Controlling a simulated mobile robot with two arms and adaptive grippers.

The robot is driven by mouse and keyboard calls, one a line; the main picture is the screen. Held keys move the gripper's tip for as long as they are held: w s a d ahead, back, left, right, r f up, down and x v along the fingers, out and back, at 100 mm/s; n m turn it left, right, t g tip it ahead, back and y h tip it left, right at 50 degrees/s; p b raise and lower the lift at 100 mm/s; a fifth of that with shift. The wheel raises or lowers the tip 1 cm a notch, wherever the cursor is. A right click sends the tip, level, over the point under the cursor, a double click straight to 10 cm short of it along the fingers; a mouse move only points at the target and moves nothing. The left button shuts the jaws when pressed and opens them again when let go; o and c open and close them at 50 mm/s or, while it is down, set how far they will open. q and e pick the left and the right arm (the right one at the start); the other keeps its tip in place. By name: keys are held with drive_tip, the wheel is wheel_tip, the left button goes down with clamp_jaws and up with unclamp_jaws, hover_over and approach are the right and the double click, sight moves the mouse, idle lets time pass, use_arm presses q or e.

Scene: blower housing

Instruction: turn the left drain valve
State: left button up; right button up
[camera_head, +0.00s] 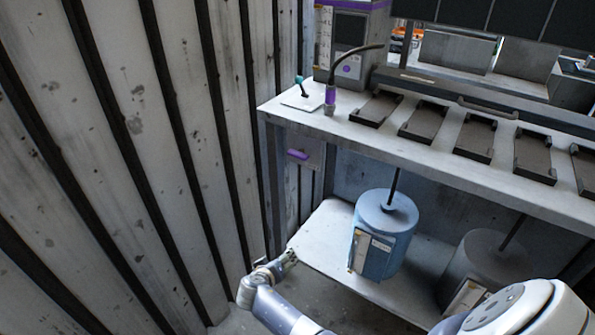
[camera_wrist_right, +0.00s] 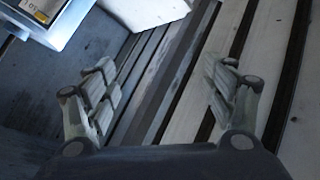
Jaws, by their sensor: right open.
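A blue cylindrical tank (camera_head: 383,245) with a pale label panel stands on the low shelf (camera_head: 325,250) under the bench. A grey tank (camera_head: 490,262) stands to its right, partly hidden by my own body. I cannot make out a drain valve on either tank. My right gripper (camera_head: 288,257) is beside the left edge of the low shelf, left of the blue tank and apart from it. In the wrist view the right gripper (camera_wrist_right: 160,95) is open, with nothing between its fingers. My left gripper is not in view.
The bench top (camera_head: 350,115) carries several dark trays (camera_head: 422,120) and a purple-and-black tool (camera_head: 331,95). A purple handle (camera_head: 298,154) is below its left end. A ribbed metal wall (camera_head: 130,150) closes off the left side, close to my right gripper.

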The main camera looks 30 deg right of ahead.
drive_tip(key=w+d+r+m+t+h+b, duration=0.1)
drive_tip(key=w+r+m+h+b, duration=0.15)
drive_tip(key=r, duration=0.35)
drive_tip(key=w+d+r+m+h+b, duration=0.1)
drive_tip(key=w+r, duration=0.3)
drive_tip(key=r, duration=0.1)
drive_tip(key=m+g+h+b, duration=0.1)
drive_tip(key=m+h+b, duration=0.3)
drive_tip(key=m+h, duration=0.3)
approach(295, 156)
drive_tip(key=r+m+y, duration=0.1)
drive_tip(key=y, duration=0.1)
drive_tip(key=shift+h, duration=0.25)
drive_tip(key=x, duration=1.1)
drive_tip(key=shift+s+d+r, duration=0.1)
drive_tip(key=shift+s+r, duration=0.05)
drive_tip(key=shift+s, duration=0.05)
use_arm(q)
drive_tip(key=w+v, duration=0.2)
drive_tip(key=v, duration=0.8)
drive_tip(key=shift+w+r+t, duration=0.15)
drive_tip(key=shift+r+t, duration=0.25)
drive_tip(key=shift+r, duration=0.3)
use_arm(e)
drive_tip(key=c, duration=1.1)
